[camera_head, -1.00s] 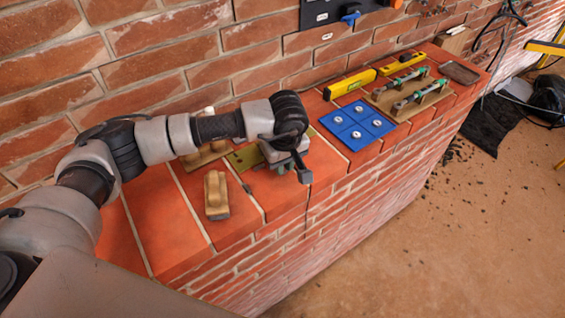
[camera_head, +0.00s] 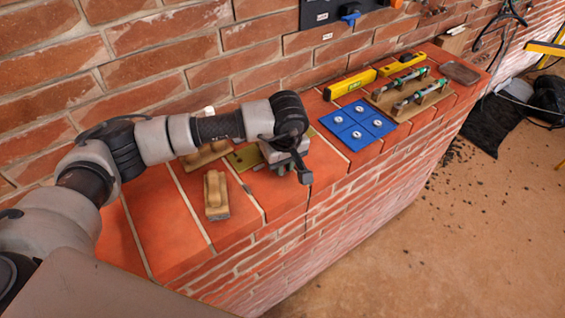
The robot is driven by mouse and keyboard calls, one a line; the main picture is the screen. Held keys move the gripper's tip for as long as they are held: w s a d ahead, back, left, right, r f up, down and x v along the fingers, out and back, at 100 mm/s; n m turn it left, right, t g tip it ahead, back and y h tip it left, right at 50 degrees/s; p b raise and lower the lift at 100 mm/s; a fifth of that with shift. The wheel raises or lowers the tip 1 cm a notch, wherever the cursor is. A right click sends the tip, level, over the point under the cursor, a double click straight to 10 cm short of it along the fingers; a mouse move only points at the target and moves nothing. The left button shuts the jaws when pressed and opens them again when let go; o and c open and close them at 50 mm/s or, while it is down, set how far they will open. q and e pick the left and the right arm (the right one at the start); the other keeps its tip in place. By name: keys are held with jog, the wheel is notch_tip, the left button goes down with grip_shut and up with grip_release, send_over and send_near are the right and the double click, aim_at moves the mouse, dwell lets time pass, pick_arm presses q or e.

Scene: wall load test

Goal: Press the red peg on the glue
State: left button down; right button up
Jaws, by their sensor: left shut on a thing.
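My left gripper (camera_head: 284,168) points down over the near part of the brick ledge, at the edge of an olive-green plate (camera_head: 243,158). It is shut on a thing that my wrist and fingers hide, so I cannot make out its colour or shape. I cannot pick out the red peg or the glue. My left arm covers part of the plate. My right gripper is not in view.
A wooden float (camera_head: 216,199) lies left of the gripper. A blue plate (camera_head: 345,131) with several light discs lies to the right. Beyond are a yellow level (camera_head: 350,84) and a wooden board with green-ended tools (camera_head: 402,104). The brick wall runs behind.

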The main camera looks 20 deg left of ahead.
pick_arm(q)
jog(key=shift+f+b, duration=0.2)
jog(key=shift+b, duration=0.1)
dwell(0.4)
jog(key=c, duration=0.8)
grip_release()
jog(key=shift+r+p, duration=1.5)
jog(key=shift+r, duration=1.5)
